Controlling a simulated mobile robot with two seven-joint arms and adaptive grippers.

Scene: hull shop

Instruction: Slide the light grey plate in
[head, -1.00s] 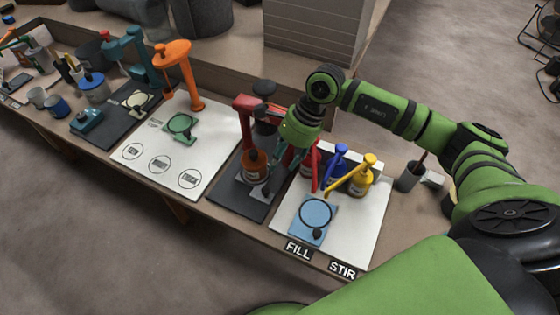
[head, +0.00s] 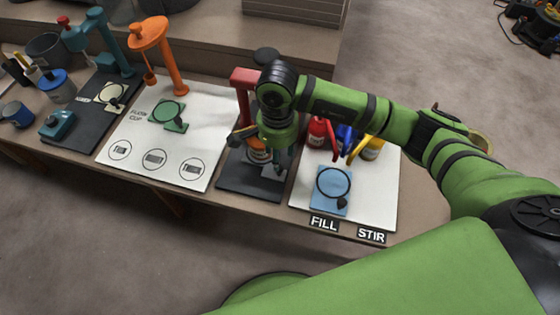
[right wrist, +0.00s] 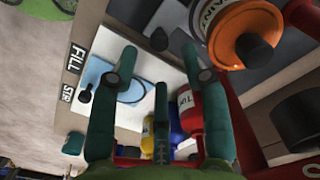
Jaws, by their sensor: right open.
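In the right wrist view, a grey plate (right wrist: 172,16) with a black knob shows beyond the fingertips. My right gripper (head: 270,150) is over the bottle and plate area. In the right wrist view its green fingers (right wrist: 159,58) are spread with nothing between the tips. I cannot tell its exact height above the plate. My left gripper is not in view.
Right of the mat is a white board with a blue plate (head: 331,190) and red, blue and yellow bottles. FILL and STIR labels sit at the front edge. Left are a white board with a green plate (head: 168,113) and an orange stand (head: 165,55).

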